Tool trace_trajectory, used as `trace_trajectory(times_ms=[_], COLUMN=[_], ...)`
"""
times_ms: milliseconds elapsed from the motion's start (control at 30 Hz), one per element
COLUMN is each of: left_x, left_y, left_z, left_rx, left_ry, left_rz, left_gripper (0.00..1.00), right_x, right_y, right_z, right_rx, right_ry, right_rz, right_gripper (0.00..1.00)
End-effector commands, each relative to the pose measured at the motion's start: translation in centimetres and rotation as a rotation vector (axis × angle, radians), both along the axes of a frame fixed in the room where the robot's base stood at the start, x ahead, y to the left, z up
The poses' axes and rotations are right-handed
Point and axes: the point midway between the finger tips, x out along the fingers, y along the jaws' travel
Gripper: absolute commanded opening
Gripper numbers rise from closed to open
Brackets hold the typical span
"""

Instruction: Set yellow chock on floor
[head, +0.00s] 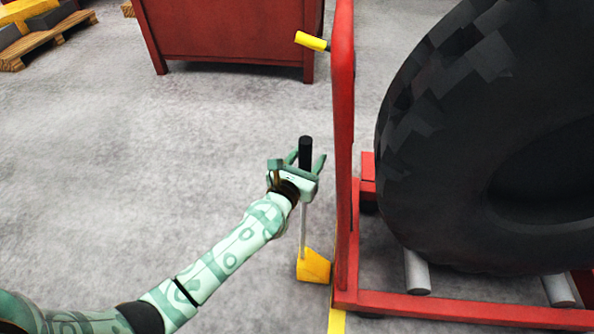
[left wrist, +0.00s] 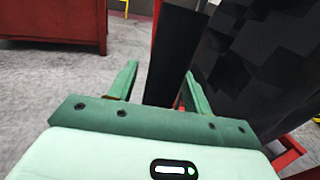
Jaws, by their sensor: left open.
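The yellow chock (head: 313,265) is a wedge at the foot of a thin grey rod, beside the red stand. It appears to rest on the grey floor. The rod's upper end has a black handle (head: 305,148), which stands upright. My left gripper (head: 306,162) is open, with a finger on either side of the handle. In the left wrist view the black handle (left wrist: 172,62) rises between the open fingers of the left gripper (left wrist: 160,88), with a gap visible on its left. The left hand hides part of the rod. My right gripper is not in view.
A red cabinet (head: 235,40) and a wooden pallet (head: 45,38) are behind. The floor at left is clear.

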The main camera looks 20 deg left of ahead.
Motion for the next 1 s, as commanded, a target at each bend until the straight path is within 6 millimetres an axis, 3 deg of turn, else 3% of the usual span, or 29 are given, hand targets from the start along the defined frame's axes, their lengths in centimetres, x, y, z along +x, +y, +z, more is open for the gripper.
trace_trajectory(times_ms=[200,433,600,1000], left_x=[-5.3,-9.4,-10.5,-10.5], left_y=[0.2,0.4,0.4,0.4], left_z=[0.3,0.1,0.2,0.1], left_rx=[0.001,0.000,0.000,-0.001], left_ry=[-0.001,0.000,-0.001,-0.001], left_rz=[-0.001,-0.001,0.000,0.000], left_gripper=[0.49,0.49,0.49,0.49], right_x=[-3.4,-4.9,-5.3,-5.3], right_y=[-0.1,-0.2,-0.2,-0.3], right_z=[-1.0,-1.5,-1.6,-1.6], right_rx=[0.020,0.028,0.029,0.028], right_ry=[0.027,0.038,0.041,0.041], right_rz=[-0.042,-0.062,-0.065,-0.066], right_gripper=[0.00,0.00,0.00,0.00])
